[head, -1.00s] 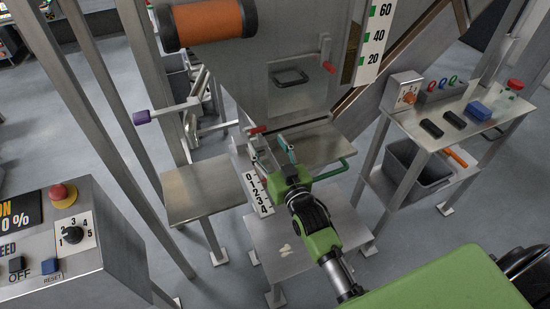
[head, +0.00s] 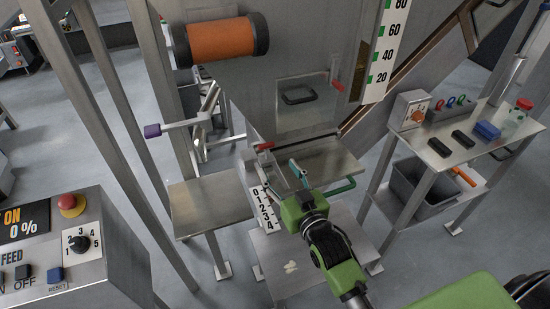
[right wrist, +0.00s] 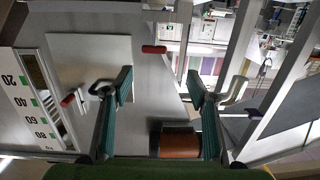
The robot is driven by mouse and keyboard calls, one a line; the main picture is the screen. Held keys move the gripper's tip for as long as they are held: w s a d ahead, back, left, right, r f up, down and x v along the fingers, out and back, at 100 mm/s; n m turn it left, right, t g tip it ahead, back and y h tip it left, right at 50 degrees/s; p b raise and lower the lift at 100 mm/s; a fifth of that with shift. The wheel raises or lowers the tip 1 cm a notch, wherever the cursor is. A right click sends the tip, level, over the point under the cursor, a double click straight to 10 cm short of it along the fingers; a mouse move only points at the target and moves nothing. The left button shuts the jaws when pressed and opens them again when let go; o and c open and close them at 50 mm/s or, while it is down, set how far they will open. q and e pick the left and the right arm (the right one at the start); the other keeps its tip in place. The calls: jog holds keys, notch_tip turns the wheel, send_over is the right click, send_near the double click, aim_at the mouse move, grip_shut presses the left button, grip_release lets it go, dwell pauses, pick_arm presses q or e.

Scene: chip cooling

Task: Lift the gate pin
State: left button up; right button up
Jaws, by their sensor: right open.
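A small red grip (head: 265,146) sticks out at the lower front edge of the steel hopper, above the 0–4 scale (head: 264,208); it looks like the gate pin, though its shaft is not clear. In the right wrist view the red grip (right wrist: 154,49) appears between and beyond the fingers, apart from them. My right gripper (head: 279,165) is open and empty, just below and nearer than the red grip. Its two teal fingers (right wrist: 160,86) stand wide apart in the wrist view. My left gripper is not in view.
A second red grip (head: 337,85) and a black handle (head: 299,97) are on the hopper front. An orange roller (head: 220,38) and a purple-tipped lever (head: 152,131) are at left. A side table (head: 446,158) stands at right.

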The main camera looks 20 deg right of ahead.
aim_at(266, 144)
notch_tip(266, 144, up, 5)
jog(key=s+g+p, duration=0.2)
jog(key=g, duration=0.2)
jog(key=shift+h, duration=0.4)
jog(key=x, duration=0.4)
jog(key=p+x, duration=0.1)
jog(key=x, duration=0.9)
jog(key=shift+w+d+r+p, duration=0.2)
jog(key=shift+d+r+p, duration=0.1)
jog(key=shift+d+p, duration=0.05)
